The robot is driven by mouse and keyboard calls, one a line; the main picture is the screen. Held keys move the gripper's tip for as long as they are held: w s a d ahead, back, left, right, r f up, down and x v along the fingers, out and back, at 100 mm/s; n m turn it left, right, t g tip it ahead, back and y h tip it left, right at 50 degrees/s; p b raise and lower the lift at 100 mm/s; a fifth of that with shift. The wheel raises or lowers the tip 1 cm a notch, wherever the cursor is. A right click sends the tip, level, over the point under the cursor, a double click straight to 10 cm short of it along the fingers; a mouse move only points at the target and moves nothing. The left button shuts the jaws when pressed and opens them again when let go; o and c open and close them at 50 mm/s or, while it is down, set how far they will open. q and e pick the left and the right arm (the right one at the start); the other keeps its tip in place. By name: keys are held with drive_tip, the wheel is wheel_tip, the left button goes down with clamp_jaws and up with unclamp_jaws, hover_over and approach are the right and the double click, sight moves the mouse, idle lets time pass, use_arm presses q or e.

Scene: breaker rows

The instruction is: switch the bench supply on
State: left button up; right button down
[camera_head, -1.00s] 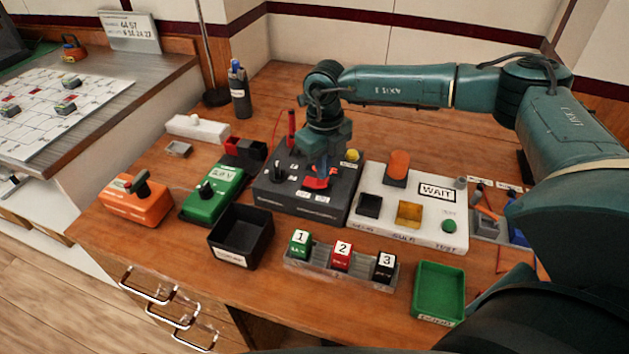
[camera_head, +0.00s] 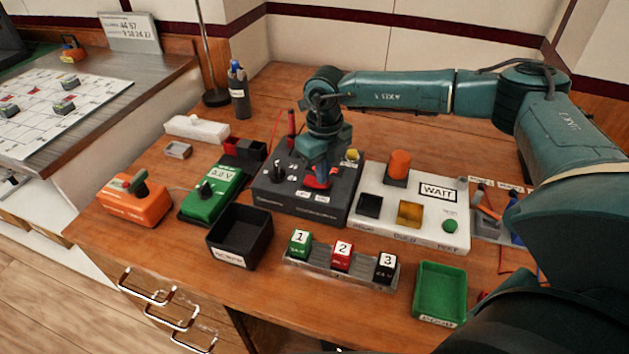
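A dark grey box (camera_head: 277,196) stands mid-bench with a black lever, a yellow button and a red part (camera_head: 316,184) on its top. I take it for the bench supply, but its labels are too small to read. My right gripper (camera_head: 320,171) points down over the box, right at the red part, and hides some of it. Whether its fingers touch or grip the red part cannot be made out. A green box (camera_head: 217,189) with a display that seems to read 0.0 V stands to the left. My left gripper is not in view.
An orange box (camera_head: 135,205) with a lever, a black tray (camera_head: 239,247), a rack of numbered blocks (camera_head: 335,266) and a green tray (camera_head: 441,293) stand along the front. A white WAIT panel (camera_head: 427,231) is close on the right.

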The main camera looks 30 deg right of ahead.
drive_tip(key=shift+f, duration=0.15)
wheel_tip(320, 180, up, 7)
drive_tip(key=p, duration=0.5)
idle(0.4)
idle(0.4)
